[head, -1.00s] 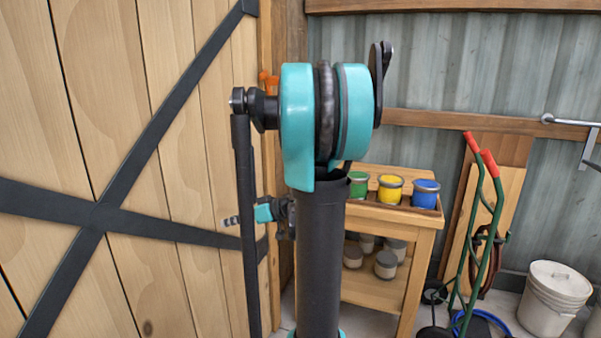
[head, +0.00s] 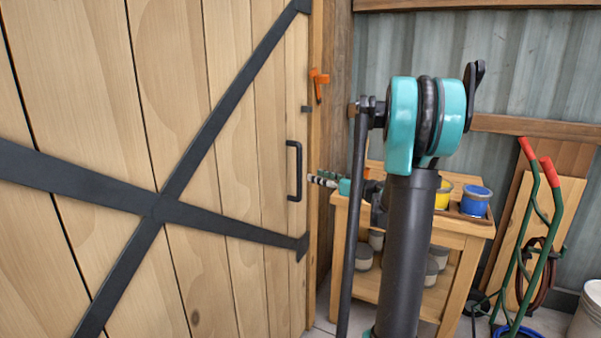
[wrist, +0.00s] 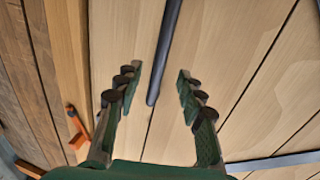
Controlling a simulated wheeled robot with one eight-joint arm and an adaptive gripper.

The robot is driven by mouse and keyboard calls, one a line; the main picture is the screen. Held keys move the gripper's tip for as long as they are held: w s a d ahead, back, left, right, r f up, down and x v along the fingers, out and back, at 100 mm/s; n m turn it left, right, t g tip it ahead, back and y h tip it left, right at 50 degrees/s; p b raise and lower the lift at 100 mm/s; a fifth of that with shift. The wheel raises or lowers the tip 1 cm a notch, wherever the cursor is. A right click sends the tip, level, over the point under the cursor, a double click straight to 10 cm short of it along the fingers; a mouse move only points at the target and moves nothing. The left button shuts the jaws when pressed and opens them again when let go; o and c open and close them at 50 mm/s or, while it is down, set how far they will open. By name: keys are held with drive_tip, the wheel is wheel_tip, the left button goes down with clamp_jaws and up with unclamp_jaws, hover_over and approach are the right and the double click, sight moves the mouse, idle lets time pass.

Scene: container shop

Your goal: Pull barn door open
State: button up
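The barn door (head: 230,90) is pale wood planks with black diagonal braces. It stands against its frame on the right and looks shut. A black vertical bar handle (head: 294,170) sits near its right edge. My gripper (head: 312,179) is just right of the handle in the head view, pointing toward the door. In the wrist view my gripper (wrist: 157,82) is open, and the handle (wrist: 164,55) lies between its fingers in the picture, with a gap on each side. How far the fingers reach around it in depth is not clear.
An orange latch (head: 319,84) is on the frame beside the door's upper edge.

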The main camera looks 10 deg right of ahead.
sight(301, 171)
drive_tip(key=x, duration=0.9)
drive_tip(key=shift+a, duration=0.1)
drive_tip(key=shift+s, duration=0.1)
clamp_jaws()
